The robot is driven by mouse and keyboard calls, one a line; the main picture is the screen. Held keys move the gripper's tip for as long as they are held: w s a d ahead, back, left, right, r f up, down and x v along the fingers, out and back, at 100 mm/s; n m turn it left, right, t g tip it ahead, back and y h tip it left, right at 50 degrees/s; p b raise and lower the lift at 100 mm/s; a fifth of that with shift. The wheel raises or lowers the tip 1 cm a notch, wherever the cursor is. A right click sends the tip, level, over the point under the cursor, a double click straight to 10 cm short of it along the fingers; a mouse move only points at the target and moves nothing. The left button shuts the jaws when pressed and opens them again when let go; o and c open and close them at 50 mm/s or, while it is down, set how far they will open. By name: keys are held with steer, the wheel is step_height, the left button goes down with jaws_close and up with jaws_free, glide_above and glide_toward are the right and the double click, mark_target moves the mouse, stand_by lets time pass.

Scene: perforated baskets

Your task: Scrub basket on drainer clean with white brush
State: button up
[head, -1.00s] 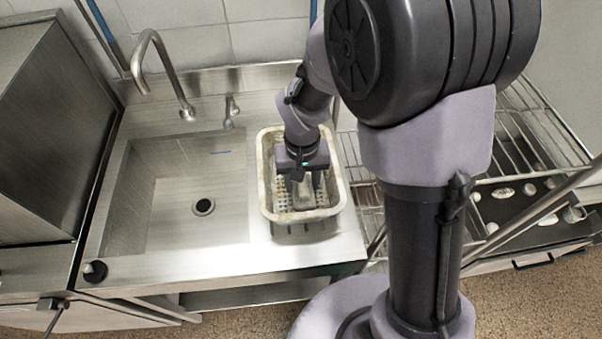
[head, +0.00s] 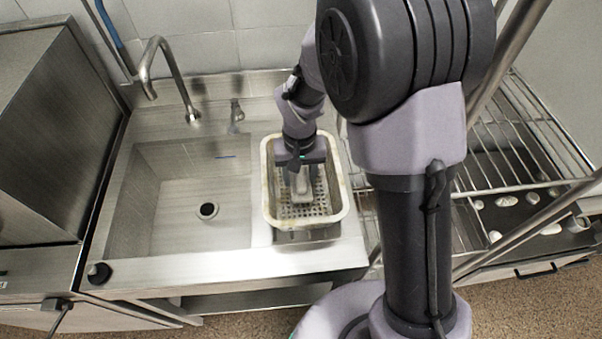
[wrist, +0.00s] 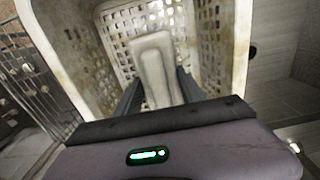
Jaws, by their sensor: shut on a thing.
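The perforated basket (head: 343,211) is off-white and stands on the drainer (head: 330,251) to the right of the sink. Brownish stains show on its walls in the wrist view (wrist: 221,50). My gripper (head: 300,182) reaches down inside the basket and is shut on the white brush (head: 303,188). The brush also shows between the fingers in the wrist view (wrist: 155,62), in front of the perforated surface. Whether its bristles touch the basket is hidden. My arm covers part of the basket's far side.
The empty sink (head: 170,210) with its tap (head: 170,70) lies left of the basket. A wire rack (head: 520,165) with pale items below it stands at the right. A steel cabinet (head: 45,130) stands at the far left.

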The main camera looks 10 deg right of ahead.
mark_target(300, 186)
steer(key=shift+s+a, duration=0.2)
steer(key=shift+s, duration=0.55)
steer(key=shift+s+f+b, duration=0.1)
steer(key=shift+s+b, duration=0.35)
steer(key=shift+s, duration=0.75)
steer(key=shift+w+a+r+p, duration=0.15)
steer(key=shift+w+p, duration=0.1)
steer(key=shift+w, duration=0.35)
steer(key=shift+w+a+r+p, duration=0.1)
steer(key=shift+w+p, duration=0.1)
steer(key=shift+w, duration=0.4)
steer(key=shift+w+f, duration=0.25)
steer(key=shift+w, duration=1.05)
steer(key=shift+s+d+r, duration=0.1)
steer(key=shift+s+d, duration=0.05)
steer(key=shift+s, duration=0.5)
steer(key=shift+s+d, duration=0.15)
steer(key=shift+s, duration=0.5)
steer(key=shift+s+b, duration=0.4)
steer(key=shift+s, duration=0.8)
steer(key=shift+w+d+p, duration=0.15)
steer(key=shift+w+p, duration=0.05)
steer(key=shift+w, duration=0.45)
steer(key=shift+w+d+p, duration=0.15)
steer(key=shift+w+p, duration=0.05)
steer(key=shift+w, duration=1.65)
